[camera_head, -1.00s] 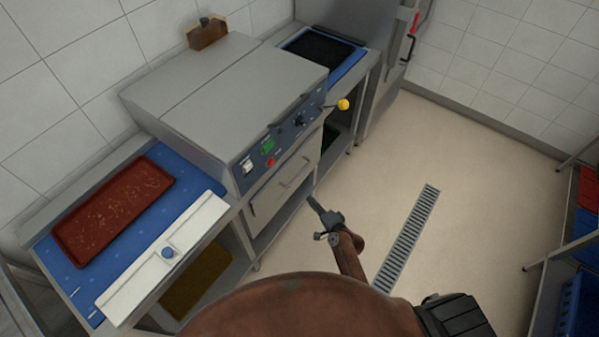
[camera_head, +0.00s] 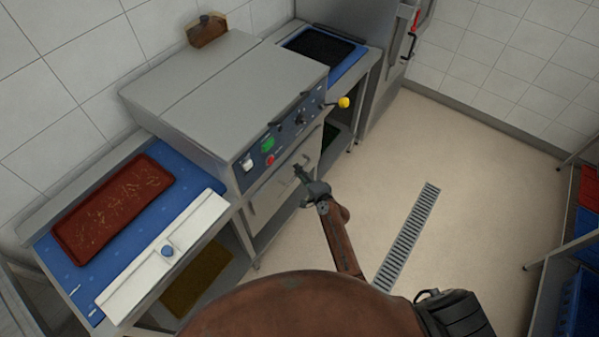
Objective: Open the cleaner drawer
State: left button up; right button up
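The cleaner is a grey box-shaped machine (camera_head: 225,85) with a blue control panel that has a green switch, a red knob and a yellow-tipped lever. Its drawer (camera_head: 268,205) is the grey front panel below the controls, and it looks closed. The drawer's bar handle is partly hidden behind my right gripper (camera_head: 299,172). The fingertips are at or just in front of the handle; I cannot tell whether they touch it or whether they are open or shut. My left gripper is not in view.
A blue counter (camera_head: 75,262) at the left holds a red-brown tray (camera_head: 72,232) and a white bar with a blue knob (camera_head: 190,236). A dark grid (camera_head: 318,46) lies at the back. Open floor with a drain grate (camera_head: 408,238) is at the right, beside a rack with crates (camera_head: 580,300).

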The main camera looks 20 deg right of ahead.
grip_shut()
dwell(0.6)
